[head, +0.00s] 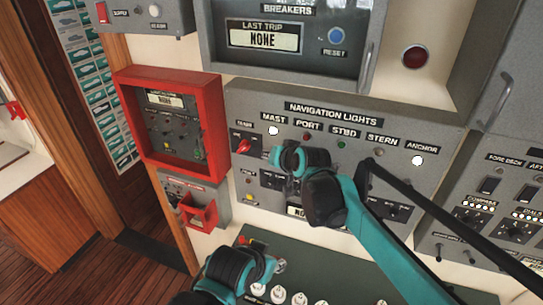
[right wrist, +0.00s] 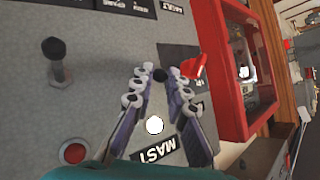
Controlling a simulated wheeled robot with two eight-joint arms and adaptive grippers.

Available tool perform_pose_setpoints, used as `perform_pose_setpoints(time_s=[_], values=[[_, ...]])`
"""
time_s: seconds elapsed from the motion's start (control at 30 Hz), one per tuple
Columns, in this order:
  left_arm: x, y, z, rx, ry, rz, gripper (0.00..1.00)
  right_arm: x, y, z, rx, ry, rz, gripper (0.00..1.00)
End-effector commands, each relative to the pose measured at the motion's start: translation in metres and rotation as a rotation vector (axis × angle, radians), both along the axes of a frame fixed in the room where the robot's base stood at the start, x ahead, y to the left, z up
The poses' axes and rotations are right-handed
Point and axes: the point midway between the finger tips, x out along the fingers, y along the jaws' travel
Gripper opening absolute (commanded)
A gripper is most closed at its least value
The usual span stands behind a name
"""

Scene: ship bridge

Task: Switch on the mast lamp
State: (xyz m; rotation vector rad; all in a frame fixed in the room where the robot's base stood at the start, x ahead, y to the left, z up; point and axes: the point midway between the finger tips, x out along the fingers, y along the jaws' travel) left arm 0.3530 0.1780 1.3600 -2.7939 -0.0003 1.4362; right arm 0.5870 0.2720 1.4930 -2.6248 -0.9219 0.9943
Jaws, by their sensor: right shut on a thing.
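The grey navigation lights panel (head: 345,125) faces me. The white round mast lamp (head: 273,131) is at its upper left, under the MAST label; it also shows in the right wrist view (right wrist: 154,125). It looks as white as the anchor lamp, so I cannot tell whether it is lit. My right gripper (head: 284,158) is below the mast lamp and hides the switch there in the head view. In the right wrist view its fingers (right wrist: 159,82) are shut on the black-knobbed mast switch (right wrist: 160,74). My left gripper (head: 276,266) is low at the front; its fingers are unclear.
A red lever (head: 243,147) sits just left of the mast lamp, close to my right fingers. The port switch (right wrist: 55,62) stands beside them in the wrist view. A red-framed box (head: 126,120) is at left. A lower panel (head: 340,270) holds several pale knobs.

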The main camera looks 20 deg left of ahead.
Motion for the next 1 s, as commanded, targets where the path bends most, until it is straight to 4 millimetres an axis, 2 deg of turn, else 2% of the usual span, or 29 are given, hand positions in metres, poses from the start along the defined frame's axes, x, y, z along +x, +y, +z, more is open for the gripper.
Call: perform_pose_setpoints(time_s=[0.03,0.07,0.1,0.13,0.53,1.0], values=[[0.000,0.000,0.000,0.000,0.000,0.000,0.40,0.000,0.000,0.001,0.001,0.000,-0.001,0.00],[0.000,0.000,0.000,0.000,0.000,0.000,0.40,0.000,0.000,0.001,0.001,0.000,-0.001,0.23],[0.000,0.000,0.000,0.000,0.000,0.000,0.40,0.000,0.000,0.001,0.000,-0.001,0.000,0.33],[0.000,0.000,0.000,0.000,0.000,0.000,0.40,0.000,0.000,0.001,0.000,-0.001,0.000,0.35],[0.000,0.000,0.000,0.000,0.000,0.000,0.40,-0.005,-0.005,0.005,0.000,-0.001,0.000,0.35],[0.000,0.000,0.000,0.000,0.000,0.000,0.40,-0.058,-0.062,0.054,0.001,0.001,-0.001,0.35]])
